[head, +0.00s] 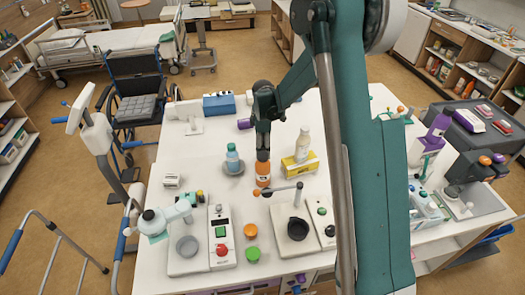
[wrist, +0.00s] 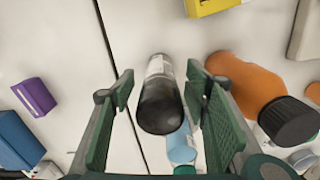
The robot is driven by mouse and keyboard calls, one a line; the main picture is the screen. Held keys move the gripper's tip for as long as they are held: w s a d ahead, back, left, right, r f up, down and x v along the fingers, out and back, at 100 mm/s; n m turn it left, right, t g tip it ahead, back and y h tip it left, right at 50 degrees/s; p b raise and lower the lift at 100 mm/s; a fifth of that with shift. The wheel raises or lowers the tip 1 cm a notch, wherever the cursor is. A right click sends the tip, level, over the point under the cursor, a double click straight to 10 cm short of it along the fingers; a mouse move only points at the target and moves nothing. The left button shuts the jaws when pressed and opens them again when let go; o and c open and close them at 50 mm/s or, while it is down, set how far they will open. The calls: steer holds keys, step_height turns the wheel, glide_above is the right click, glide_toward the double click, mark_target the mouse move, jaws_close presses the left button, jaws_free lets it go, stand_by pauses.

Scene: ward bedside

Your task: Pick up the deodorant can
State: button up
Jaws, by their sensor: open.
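A can with a dark, rounded top and a pale labelled body (wrist: 160,108), which I take to be the deodorant can, stands between my gripper's fingers in the wrist view. My gripper (wrist: 162,86) is open, one finger on each side, with a visible gap to the can on both sides. In the head view my gripper (head: 263,135) points down over the middle of the table, just behind an orange bottle. I cannot pick the can out clearly from the dark gripper there.
The orange bottle (head: 262,174), black-capped in the wrist view (wrist: 288,120), stands close beside the right finger. A blue bottle (head: 232,160) is left of my gripper, a white bottle (head: 303,146) and yellow box (head: 290,170) right. A purple object (head: 244,123) lies behind.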

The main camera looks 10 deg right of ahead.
steer(key=c, duration=1)
steer(key=shift+r, duration=0.1)
steer(key=shift+r, duration=4.9)
